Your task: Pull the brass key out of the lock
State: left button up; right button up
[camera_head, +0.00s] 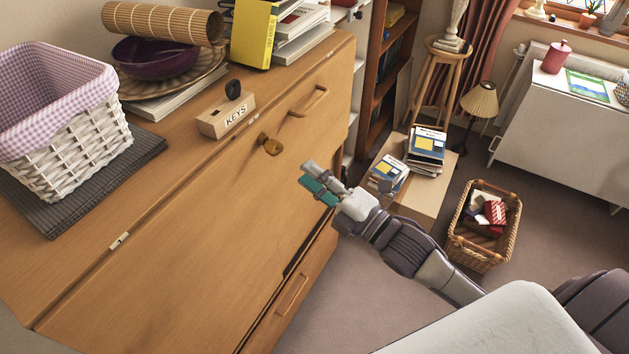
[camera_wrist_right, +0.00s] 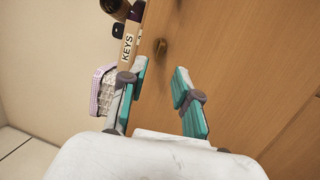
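The brass key (camera_head: 270,144) sits in the lock in the upper part of the light wooden bureau front (camera_head: 190,225). The key's rounded bow stands out from the wood; its shaft and the keyhole are hidden. It also shows in the right wrist view (camera_wrist_right: 160,46), small, beyond the fingertips and between them. My right gripper (camera_head: 318,182) is open and empty, with teal finger pads. It is in front of the bureau, right of and below the key in the head view, and apart from it. The fingers also show spread in the wrist view (camera_wrist_right: 160,80). My left gripper is out of view.
A wooden block marked KEYS (camera_head: 226,117) stands on the bureau top just above the key. A bar handle (camera_head: 309,102) is to the key's right. A white wicker basket (camera_head: 75,150) stands at the left. A cardboard box (camera_head: 415,185) and a floor basket (camera_head: 484,225) lie beyond my right arm.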

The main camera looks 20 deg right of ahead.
aim_at(280, 152)
jog(key=x, duration=0.8)
grip_shut()
jog(key=shift+s, duration=0.1)
dwell(0.5)
jog(key=shift+v, duration=2.95)
